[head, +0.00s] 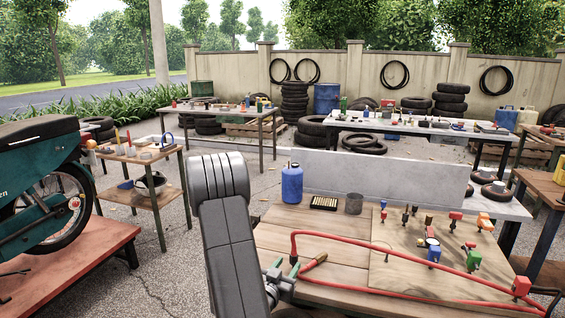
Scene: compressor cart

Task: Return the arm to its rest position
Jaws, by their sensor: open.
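My grey arm (228,230) rises from the bottom of the head view, left of the wooden cart top (290,225). My gripper (285,266) shows partly beside it, over the cart's left part. Its two fingers stand apart and I see nothing held between them.
On the cart stand a blue bottle (292,184), a dark tray (324,203), a grey cup (354,204) and several coloured fittings on a board (395,270). A grey upright panel (400,175) backs it. A motorcycle (45,200) on a red platform (70,265) stands left. Paving between is clear.

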